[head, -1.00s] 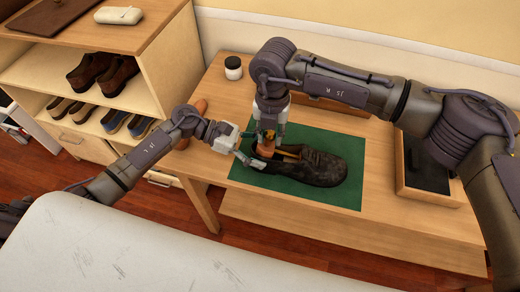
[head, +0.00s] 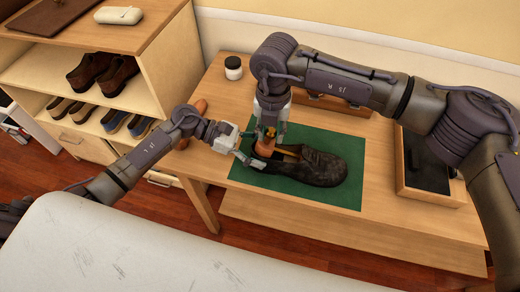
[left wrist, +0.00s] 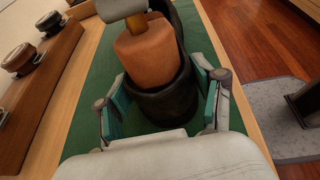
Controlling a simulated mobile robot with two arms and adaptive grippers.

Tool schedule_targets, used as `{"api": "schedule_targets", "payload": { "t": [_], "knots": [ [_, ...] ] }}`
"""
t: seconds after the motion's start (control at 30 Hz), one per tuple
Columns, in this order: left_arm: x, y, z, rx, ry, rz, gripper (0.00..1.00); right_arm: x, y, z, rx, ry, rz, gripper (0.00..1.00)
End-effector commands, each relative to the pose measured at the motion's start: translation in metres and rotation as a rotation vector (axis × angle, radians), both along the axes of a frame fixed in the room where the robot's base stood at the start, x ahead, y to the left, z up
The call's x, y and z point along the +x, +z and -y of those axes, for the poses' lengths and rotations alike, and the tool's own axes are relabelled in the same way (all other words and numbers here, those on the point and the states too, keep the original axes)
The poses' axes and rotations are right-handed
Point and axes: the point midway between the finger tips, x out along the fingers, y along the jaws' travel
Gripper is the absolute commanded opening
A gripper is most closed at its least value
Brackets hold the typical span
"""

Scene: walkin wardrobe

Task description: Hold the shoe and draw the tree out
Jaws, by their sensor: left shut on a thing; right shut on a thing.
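A dark shoe (head: 322,168) lies on the green mat (head: 349,146), toe to the right. The shoe tree (head: 264,148) is in it, its orange-brown heel block standing in the shoe's opening. My left gripper (head: 246,160) is shut on the shoe's heel; the left wrist view shows its teal-padded fingers (left wrist: 163,100) on both sides of the black heel (left wrist: 168,104). My right gripper (head: 269,136) comes down from above and is shut on the top of the tree. In the left wrist view the heel block (left wrist: 147,52) rises above the shoe's rim.
A wooden box (head: 318,104) is behind the mat, and a dark-lined tray (head: 432,192) is at the right. A shelf unit (head: 165,70) with shoes stands at the left. The table's front strip is clear.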

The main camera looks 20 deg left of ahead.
Motion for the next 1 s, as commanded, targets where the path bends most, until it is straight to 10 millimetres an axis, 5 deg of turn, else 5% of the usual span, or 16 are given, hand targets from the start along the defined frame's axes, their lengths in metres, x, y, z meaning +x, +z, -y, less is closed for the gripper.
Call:
{"api": "schedule_targets", "payload": {
  "t": [1.0],
  "knots": [
    [0.0011, -0.0007, -0.0026, 0.005, 0.004, 0.000, 0.15, 0.0015, 0.0009, 0.0090, -0.010, -0.005, -0.001, 0.00]
  ]
}}
